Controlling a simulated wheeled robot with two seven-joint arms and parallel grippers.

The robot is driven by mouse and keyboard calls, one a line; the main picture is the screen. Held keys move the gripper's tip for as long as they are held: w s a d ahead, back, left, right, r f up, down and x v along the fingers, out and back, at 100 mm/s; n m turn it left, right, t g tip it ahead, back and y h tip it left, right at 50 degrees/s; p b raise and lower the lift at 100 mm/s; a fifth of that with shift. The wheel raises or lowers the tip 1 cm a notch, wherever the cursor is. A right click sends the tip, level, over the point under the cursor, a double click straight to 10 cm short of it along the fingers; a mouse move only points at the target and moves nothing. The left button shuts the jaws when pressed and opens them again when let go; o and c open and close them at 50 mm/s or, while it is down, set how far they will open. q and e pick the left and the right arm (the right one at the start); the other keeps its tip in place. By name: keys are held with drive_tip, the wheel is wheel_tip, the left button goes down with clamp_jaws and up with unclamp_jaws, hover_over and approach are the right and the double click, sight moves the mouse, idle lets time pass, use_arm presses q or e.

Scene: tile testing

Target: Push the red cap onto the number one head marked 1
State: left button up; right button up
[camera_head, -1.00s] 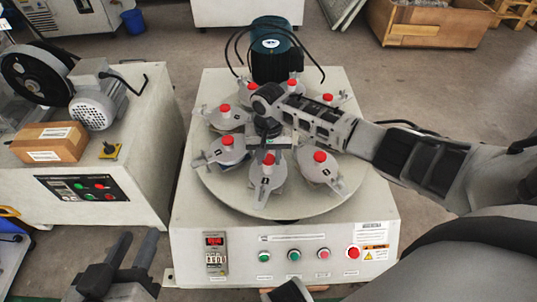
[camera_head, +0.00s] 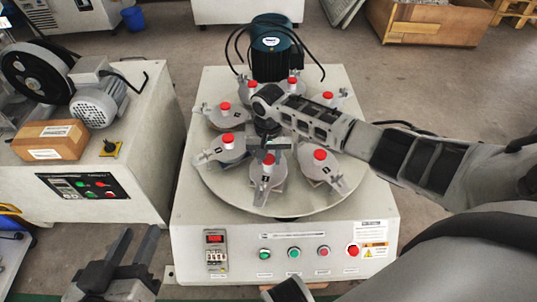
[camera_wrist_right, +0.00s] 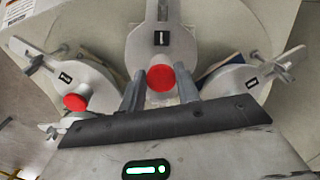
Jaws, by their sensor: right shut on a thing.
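The round machine table (camera_head: 225,190) carries several grey heads with red caps. The front head (camera_head: 265,180) points towards me; its small dark label shows in the wrist view (camera_wrist_right: 161,38), and I cannot read its number for sure. A red cap (camera_wrist_right: 160,78) sits over this head's inner end, also seen in the head view (camera_head: 268,159). My right gripper (camera_wrist_right: 160,90) has one finger on each side of this cap and is shut on it. Whether the cap is fully seated is hidden. My left gripper (camera_head: 132,252) is open and empty at the lower left, away from the machine.
Neighbouring heads with red caps stand close on both sides, left (camera_head: 228,140) and right (camera_head: 320,156). The front panel has several buttons (camera_head: 294,252). A dark motor (camera_head: 272,60) stands behind. A second machine with a cardboard box (camera_head: 50,140) is at the left.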

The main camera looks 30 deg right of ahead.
drive_tip(key=shift+f, duration=0.35)
idle(0.5)
drive_tip(key=o, duration=1.5)
